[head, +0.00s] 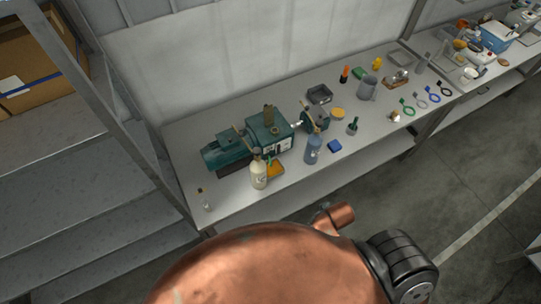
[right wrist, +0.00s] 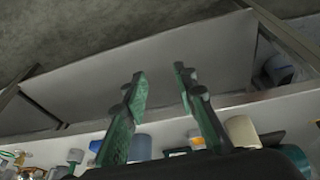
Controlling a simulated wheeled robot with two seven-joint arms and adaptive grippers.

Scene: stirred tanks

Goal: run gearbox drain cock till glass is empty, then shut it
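A green gearbox (head: 268,138) with a ribbed green motor (head: 226,151) stands on the left half of the grey bench (head: 232,196). Its front face has small pale and dark details, too small to tell a glass, its level or a drain cock. A smaller dark green unit (head: 316,119) sits to its right at the end of a shaft. In the right wrist view my right gripper (right wrist: 159,74) is open and empty, its two green fingers apart, beside the bench edge. It is not seen in the head view. My left gripper is in neither view.
A cream bottle (head: 259,174), an orange-topped tray (head: 276,169) and a blue bottle (head: 313,150) stand before the gearbox. The bench's front left strip is mostly clear.

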